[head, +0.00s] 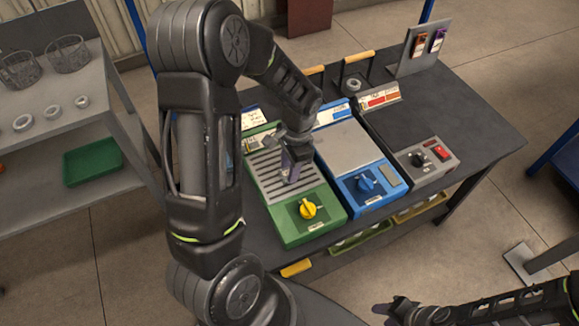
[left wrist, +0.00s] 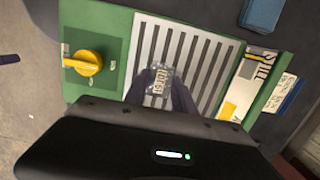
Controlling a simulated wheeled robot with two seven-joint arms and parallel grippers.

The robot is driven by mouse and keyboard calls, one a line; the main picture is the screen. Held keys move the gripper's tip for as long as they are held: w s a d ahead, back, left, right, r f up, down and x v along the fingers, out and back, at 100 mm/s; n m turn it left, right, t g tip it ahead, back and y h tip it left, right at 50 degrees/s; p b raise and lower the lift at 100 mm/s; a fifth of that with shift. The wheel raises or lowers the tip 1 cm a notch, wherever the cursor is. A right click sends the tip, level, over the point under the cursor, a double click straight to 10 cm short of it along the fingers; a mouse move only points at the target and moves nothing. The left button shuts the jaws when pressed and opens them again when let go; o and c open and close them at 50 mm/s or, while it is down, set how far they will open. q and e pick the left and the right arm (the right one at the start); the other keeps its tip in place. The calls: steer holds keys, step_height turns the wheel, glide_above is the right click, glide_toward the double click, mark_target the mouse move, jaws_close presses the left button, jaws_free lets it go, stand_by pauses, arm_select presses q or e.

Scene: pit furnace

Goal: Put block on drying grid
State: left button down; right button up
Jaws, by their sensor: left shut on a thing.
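The drying grid (head: 262,172) is a slotted light plate on a green unit with a yellow knob, on the dark table. It also shows in the left wrist view (left wrist: 205,62). My left gripper (head: 290,172) is over the grid's right side in the head view. It is shut on a small grey block (left wrist: 158,84) with a printed label, seen between the fingers in the left wrist view. The block is over or on the slots; I cannot tell whether it touches them. My right gripper (head: 385,308) is at the bottom edge, away from the units; its fingers are unclear.
A blue unit (head: 365,185) with a blue knob stands right of the green one, then a grey unit (head: 432,158) with a black knob and red switch. The table's right side is clear.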

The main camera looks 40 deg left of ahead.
arm_select(q)
steer(key=c, duration=1)
jaws_free()
steer(key=shift+f, duration=0.1)
steer(key=shift+c, duration=0.2)
step_height(320, 180, up, 12)
steer(key=w+b, duration=0.1)
steer(key=shift+w+d, duration=0.15)
steer(key=shift+d, duration=0.25)
